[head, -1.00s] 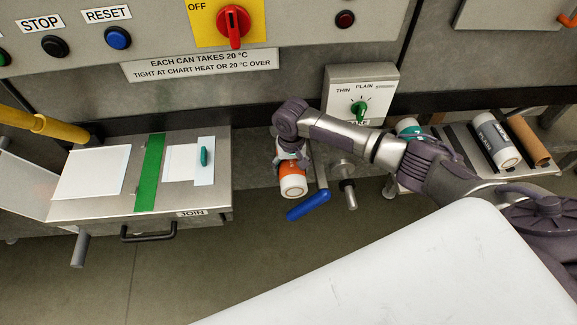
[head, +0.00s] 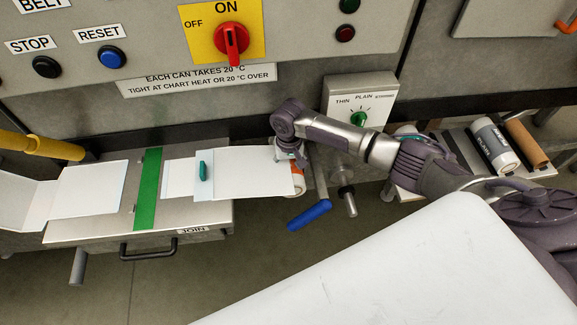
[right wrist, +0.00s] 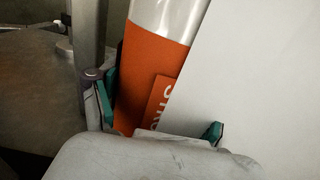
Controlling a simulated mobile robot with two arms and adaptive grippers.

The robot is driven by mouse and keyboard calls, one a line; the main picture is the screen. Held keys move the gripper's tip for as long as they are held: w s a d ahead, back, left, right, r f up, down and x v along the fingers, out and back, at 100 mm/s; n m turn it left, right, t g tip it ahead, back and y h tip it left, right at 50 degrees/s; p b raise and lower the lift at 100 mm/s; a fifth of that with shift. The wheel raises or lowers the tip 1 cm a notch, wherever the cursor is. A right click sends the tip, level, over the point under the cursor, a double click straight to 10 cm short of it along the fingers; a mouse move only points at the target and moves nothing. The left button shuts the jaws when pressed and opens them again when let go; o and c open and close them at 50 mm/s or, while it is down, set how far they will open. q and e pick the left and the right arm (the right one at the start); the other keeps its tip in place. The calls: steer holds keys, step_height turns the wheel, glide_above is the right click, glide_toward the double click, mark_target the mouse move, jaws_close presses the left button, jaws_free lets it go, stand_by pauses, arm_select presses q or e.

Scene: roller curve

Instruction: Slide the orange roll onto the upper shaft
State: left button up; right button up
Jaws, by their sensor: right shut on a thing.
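The orange roll (head: 299,184) shows in the head view as a sliver of orange with a white end, right of the bench. A white sheet (head: 245,172) covers the rest of it. In the right wrist view, the orange wrap of the roll (right wrist: 150,75) lies between the green-padded fingers, its right side behind the sheet. My right gripper (head: 287,153) is shut on the roll at its far end. A metal shaft (head: 346,198) sticks out to the right of the roll. Whether a shaft is inside the roll is hidden. My left gripper is not in view.
A blue-handled lever (head: 310,213) hangs close below the roll. A grey roll (head: 494,146) and a brown tube (head: 528,144) lie on the right shelf.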

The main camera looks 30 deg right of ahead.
steer(key=o, duration=1.5)
steer(key=shift+c, duration=0.2)
steer(key=shift+o, duration=0.6)
